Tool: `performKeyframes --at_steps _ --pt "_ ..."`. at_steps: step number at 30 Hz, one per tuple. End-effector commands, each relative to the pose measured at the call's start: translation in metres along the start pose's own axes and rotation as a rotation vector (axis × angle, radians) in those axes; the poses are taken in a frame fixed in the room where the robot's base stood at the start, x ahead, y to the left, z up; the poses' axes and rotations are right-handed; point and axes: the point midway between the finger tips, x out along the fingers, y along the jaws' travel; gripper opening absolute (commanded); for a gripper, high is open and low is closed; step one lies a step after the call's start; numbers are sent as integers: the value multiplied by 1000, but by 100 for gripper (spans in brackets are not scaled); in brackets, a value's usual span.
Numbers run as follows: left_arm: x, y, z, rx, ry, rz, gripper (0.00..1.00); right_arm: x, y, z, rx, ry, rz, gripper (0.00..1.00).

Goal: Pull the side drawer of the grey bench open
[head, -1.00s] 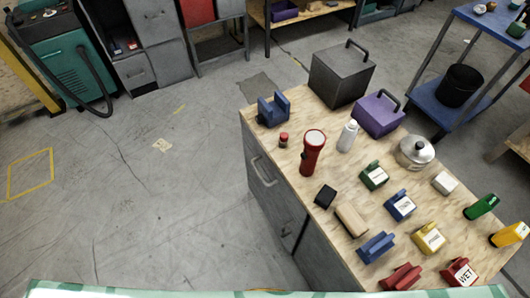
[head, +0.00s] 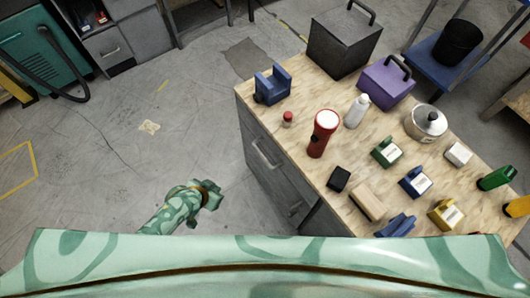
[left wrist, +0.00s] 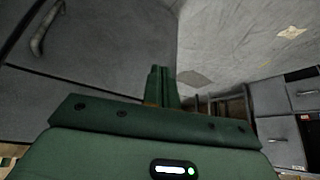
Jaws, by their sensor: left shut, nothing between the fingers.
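The grey bench (head: 275,185) has a wooden top, and its grey side front faces left in the head view. The side drawer's bar handle (head: 263,155) is on that front, and the drawer looks shut. A handle on a grey panel also shows at the upper left of the left wrist view (left wrist: 45,30). My left gripper (head: 211,193) is over the floor, left of the bench and apart from the handle. Its fingers (left wrist: 163,85) are together and empty. My right gripper is in neither view.
On the bench top stand a blue holder (head: 272,86), a red torch (head: 322,134), a white bottle (head: 356,111), a dark box (head: 343,42) and a purple box (head: 386,83). Open floor (head: 150,180) lies left of the bench. Grey cabinets (head: 120,40) stand farther back.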

Motion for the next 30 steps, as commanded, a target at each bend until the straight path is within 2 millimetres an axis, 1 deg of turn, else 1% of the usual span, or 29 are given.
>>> performKeyframes --at_steps 1,2,3,6,8,10,13,17,24,27,30 --pt "-1 1 -43 46 59 32 0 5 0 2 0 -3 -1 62" --pt "-5 5 -66 77 88 58 0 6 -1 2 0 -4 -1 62" --pt "-12 13 -93 121 123 97 0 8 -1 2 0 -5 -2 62" --pt "-30 37 -138 228 182 191 0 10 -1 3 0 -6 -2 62" --pt "-39 50 -151 277 202 235 0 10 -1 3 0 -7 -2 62" --pt "-44 58 -159 311 214 265 0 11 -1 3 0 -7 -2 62" --pt "-39 64 -161 323 218 277 0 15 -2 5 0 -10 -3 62" --pt "-18 70 -163 320 216 278 0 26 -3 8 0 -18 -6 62" --pt "25 83 -169 318 214 277 0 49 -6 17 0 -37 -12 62" --pt "37 86 -172 317 215 275 0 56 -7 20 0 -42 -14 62" --pt "44 89 -174 317 216 275 0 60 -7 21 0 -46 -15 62"
